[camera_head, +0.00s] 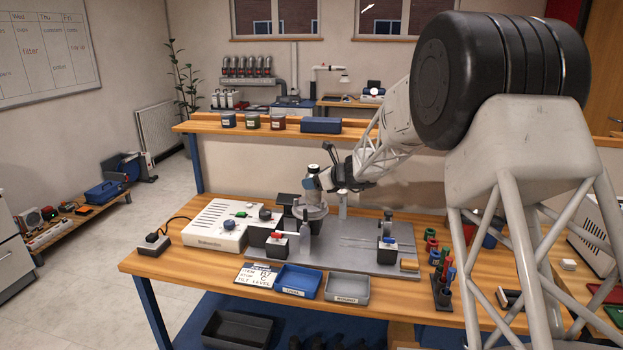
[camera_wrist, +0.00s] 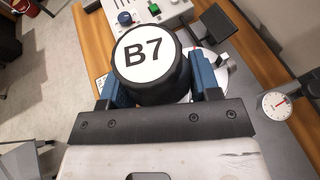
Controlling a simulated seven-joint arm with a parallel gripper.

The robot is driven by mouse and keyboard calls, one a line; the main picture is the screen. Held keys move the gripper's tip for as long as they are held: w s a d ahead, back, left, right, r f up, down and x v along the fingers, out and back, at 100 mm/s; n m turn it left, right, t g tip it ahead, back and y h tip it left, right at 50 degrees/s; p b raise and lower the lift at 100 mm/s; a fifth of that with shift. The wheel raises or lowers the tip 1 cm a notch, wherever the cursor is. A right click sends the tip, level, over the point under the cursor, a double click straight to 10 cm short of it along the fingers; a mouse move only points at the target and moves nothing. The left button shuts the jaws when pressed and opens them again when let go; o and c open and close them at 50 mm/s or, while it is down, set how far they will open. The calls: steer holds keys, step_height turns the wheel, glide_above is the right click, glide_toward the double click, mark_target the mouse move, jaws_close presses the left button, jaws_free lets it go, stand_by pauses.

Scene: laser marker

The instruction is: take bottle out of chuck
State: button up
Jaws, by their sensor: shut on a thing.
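The bottle has a black cap with a white top marked B7 (camera_wrist: 148,54). In the head view, its cap (camera_head: 313,168) shows above the round grey chuck (camera_head: 312,210) on the metal plate. My gripper (camera_head: 318,182) reaches in from the right, tilted over the chuck. In the wrist view, the blue-padded fingers of my gripper (camera_wrist: 160,82) are shut on the bottle, one on each side of it. Part of the chuck's pale disc (camera_wrist: 216,62) shows behind the right finger. The bottle's lower end is hidden, so I cannot tell if it still touches the chuck.
A white control box (camera_head: 218,228) stands left of the chuck. A blue tray (camera_head: 297,281) and a grey tray (camera_head: 347,289) lie in front. A small post fixture (camera_head: 388,240) stands to the right. The plate between it and the chuck is mostly clear. A dial gauge (camera_wrist: 276,105) is at right.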

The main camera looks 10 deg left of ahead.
steer(key=s+d, duration=0.3)
steer(key=s, duration=0.6)
steer(key=shift+d+r, duration=0.35)
steer(key=shift+r, duration=0.1)
steer(key=shift+s, duration=0.15)
